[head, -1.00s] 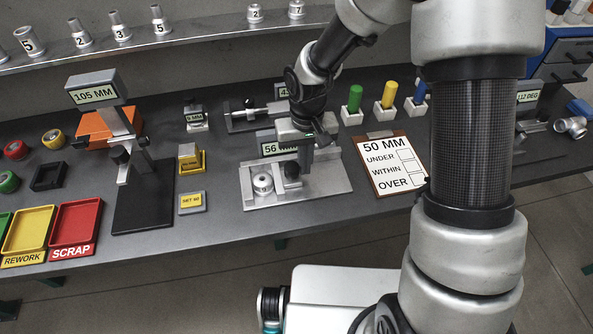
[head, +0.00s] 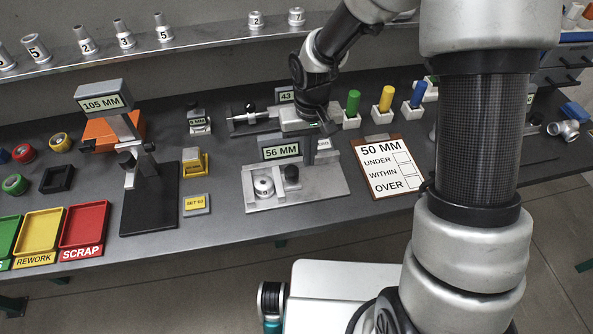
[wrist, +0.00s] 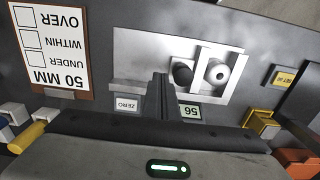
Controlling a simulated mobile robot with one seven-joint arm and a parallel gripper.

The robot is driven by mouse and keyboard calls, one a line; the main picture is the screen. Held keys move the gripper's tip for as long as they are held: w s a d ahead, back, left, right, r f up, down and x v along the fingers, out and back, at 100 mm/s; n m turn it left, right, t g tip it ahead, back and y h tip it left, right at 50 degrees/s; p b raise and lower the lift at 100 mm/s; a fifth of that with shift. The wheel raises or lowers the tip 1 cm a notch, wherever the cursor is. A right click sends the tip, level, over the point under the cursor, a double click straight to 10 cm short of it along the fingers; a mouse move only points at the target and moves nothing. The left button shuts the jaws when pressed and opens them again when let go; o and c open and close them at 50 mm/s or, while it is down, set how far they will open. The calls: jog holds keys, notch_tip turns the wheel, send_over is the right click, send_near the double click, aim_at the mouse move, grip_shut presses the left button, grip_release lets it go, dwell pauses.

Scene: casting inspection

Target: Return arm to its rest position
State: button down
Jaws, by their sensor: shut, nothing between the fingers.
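My gripper (head: 325,126) hangs above the bench, just behind and right of the gauge fixture that reads 56 MM. In the wrist view its fingers (wrist: 159,98) are together with nothing between them. The 56 MM fixture (head: 320,185) is a silver plate with a small round metal part (head: 263,187) and a black knob on it. The gripper is apart from this part. In the head view my arm reaches from the right side over the bench.
A 105 MM stand (head: 150,210) is at left, beside the red scrap tray (head: 104,211) and yellow rework tray (head: 60,222). A 50 MM clipboard (head: 422,185) lies right of the fixture. Blue (head: 418,92), yellow (head: 386,98) and green (head: 353,102) pegs stand behind it.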

jog(key=shift+r+p, duration=0.45)
jog(key=shift+r, duration=0.5)
jog(key=s+d+r+t+p, duration=0.1)
jog(key=d+r, duration=0.2)
jog(key=r, duration=0.3)
jog(key=s+d+r+m+p, duration=0.1)
jog(key=d+r, duration=0.1)
jog(key=r, duration=0.3)
jog(key=s+d+r+t+p, duration=0.1)
jog(key=d+r, duration=0.2)
jog(key=r, duration=0.3)
jog(key=s+d+r+m+t+p, duration=0.1)
jog(key=s+d+r, duration=0.2)
jog(key=s+r, duration=0.3)
jog(key=s+d+r+m+t+p, duration=0.1)
jog(key=s+d+r+t+p, duration=0.1)
jog(key=s+r, duration=0.5)
jog(key=shift+d+r+t, duration=0.3)
jog(key=shift+d+r, duration=0.6)
